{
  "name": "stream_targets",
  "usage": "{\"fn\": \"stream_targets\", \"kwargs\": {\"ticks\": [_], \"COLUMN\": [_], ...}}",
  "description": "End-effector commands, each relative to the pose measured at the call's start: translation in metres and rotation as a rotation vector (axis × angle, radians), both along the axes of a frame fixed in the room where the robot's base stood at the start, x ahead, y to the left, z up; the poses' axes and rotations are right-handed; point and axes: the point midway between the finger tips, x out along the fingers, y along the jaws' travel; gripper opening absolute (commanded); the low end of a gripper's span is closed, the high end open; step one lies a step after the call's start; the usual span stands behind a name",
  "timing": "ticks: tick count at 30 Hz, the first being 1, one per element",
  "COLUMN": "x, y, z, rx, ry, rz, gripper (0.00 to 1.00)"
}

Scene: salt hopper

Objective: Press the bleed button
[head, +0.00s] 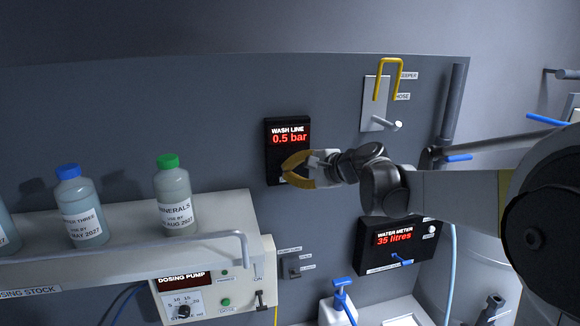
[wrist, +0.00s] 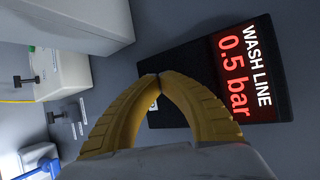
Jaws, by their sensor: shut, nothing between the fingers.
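The black wash line panel (head: 289,137) is on the grey wall, and its red display reads 0.5 bar. It also fills the right of the wrist view (wrist: 255,75), turned sideways. My gripper (head: 284,169) is at the lower part of this panel, with its yellow fingers closed and empty. In the wrist view the fingertips (wrist: 158,76) meet over the panel's lower end. A small pale label (wrist: 153,104) shows between the fingers. I cannot make out the bleed button; the fingers cover that part. I cannot tell if the fingertips touch the panel.
The water meter panel (head: 394,243) is below my arm. A white dosing pump (head: 205,303) is lower left, under a shelf (head: 120,249) with several bottles. A yellow hook-shaped handle (head: 389,66) is on a plate at upper right. The wall left of the wash line panel is clear.

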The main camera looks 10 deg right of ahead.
Motion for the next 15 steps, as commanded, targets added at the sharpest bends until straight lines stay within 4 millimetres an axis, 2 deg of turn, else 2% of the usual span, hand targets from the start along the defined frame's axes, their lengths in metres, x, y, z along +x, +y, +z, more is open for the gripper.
{"fn": "stream_targets", "kwargs": {"ticks": [5, 15], "x": [-0.002, -0.018], "y": [0.0, 0.0], "z": [0.0, 0.0], "rx": [0.0, 0.0], "ry": [0.0, 0.0], "rz": [0.0, 0.0], "gripper": [0.0, 0.0]}}
